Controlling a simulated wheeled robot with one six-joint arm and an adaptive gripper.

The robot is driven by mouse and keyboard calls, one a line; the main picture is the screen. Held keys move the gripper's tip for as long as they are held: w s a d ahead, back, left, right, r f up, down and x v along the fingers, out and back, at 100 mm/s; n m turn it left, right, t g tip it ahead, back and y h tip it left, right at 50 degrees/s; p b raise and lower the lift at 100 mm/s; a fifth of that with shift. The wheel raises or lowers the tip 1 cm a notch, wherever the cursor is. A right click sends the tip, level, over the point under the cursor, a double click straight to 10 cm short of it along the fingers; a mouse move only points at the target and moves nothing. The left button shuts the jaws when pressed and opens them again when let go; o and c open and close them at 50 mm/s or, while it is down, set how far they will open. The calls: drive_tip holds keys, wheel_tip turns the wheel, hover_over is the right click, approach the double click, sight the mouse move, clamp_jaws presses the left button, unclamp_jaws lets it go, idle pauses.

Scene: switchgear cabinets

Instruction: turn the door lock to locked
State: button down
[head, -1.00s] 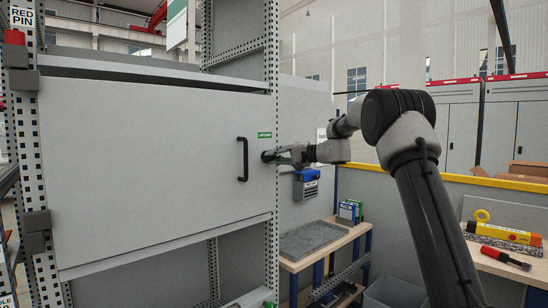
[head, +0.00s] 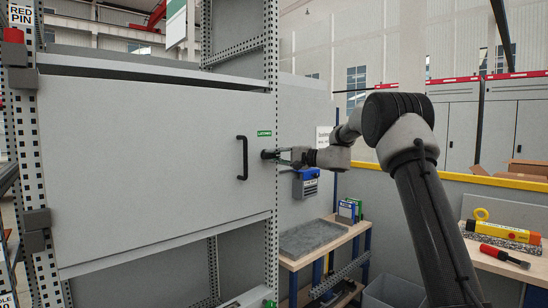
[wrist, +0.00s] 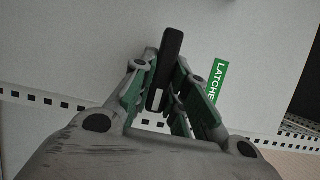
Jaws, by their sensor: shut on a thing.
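The door lock (head: 266,154) is a small black handle at the right edge of the grey cabinet door (head: 150,165), just below a green label (head: 264,134). In the wrist view the lock handle (wrist: 171,45) is a black bar with a white mark, tilted slightly from vertical. My gripper (head: 283,155) reaches it from the right. In the wrist view my gripper's green-lined fingers (wrist: 166,82) are closed on either side of the bar. The label (wrist: 217,80) beside it reads "LATCHE", with its end hidden by a finger. The door looks closed.
A black pull handle (head: 242,158) stands out from the door left of the lock. A perforated post (head: 272,210) runs beside the lock. A blue device (head: 306,183) hangs below my wrist, above a workbench (head: 325,240) with books. A yellow-topped partition (head: 480,179) is at right.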

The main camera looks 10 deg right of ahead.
drive_tip(key=c, duration=1.4)
unclamp_jaws()
drive_tip(key=v, duration=1.2)
drive_tip(key=shift+f, duration=0.1)
